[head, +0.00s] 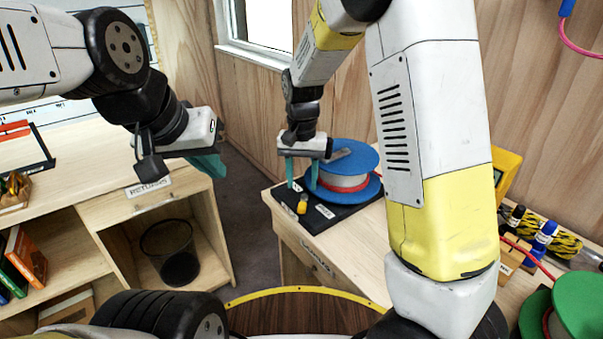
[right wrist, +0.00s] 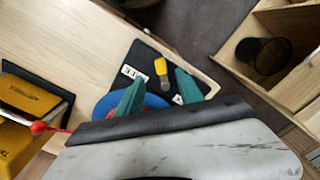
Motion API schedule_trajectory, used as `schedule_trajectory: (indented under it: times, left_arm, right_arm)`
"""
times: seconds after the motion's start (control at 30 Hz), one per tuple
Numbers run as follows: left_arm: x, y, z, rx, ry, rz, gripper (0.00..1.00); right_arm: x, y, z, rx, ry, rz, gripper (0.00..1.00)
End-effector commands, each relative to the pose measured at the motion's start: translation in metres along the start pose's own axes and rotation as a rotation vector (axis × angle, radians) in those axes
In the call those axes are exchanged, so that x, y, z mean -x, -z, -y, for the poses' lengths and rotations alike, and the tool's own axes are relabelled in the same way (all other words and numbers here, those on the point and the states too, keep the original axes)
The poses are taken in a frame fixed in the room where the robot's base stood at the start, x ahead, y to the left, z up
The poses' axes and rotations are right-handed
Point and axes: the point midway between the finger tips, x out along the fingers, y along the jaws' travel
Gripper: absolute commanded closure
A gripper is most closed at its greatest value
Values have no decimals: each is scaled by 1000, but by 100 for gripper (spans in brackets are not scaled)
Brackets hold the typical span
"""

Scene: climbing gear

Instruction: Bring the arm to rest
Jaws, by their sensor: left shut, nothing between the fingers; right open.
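My right gripper (head: 301,172) is open and empty. It hangs fingers-down over the black mat (head: 322,218), beside the blue spool (head: 362,156), one finger in front of the spool. Its two green fingers (right wrist: 157,97) also show spread in the right wrist view. A small yellow-handled tool (head: 302,204) lies on the mat, clear of the fingers; it also shows in the right wrist view (right wrist: 162,68). My left gripper (head: 207,164) is shut and empty, held at the left beside the shelf unit labelled RETURNS.
The wooden shelf unit (head: 190,186) stands at the left, with a black mesh bin (head: 169,253) inside. A green spool (head: 578,308), bottles and a yellow box (head: 506,172) occupy the right bench. Dark floor (head: 250,215) lies open between the two pieces of furniture.

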Motion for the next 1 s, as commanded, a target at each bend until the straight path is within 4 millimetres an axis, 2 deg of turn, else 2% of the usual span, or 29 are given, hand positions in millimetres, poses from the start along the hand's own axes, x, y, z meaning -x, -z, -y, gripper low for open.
schedule_trajectory:
  times: [0.17,0.27,0.47,0.7,1.0]
  left_arm:
    - [0,0,0,0,0,0,100]
    - [0,0,0,0,0,0,100]
    - [0,0,0,0,0,0,100]
    - [0,0,0,0,0,0,100]
    - [0,0,0,0,0,0,100]
  right_arm:
    - [1,0,0,0,2,-1,56]
    - [9,-2,-6,-1,21,-7,56]
    - [53,-19,-35,17,121,-52,56]
    - [109,-58,-80,65,231,-164,56]
    - [154,-118,-129,132,277,-356,56]
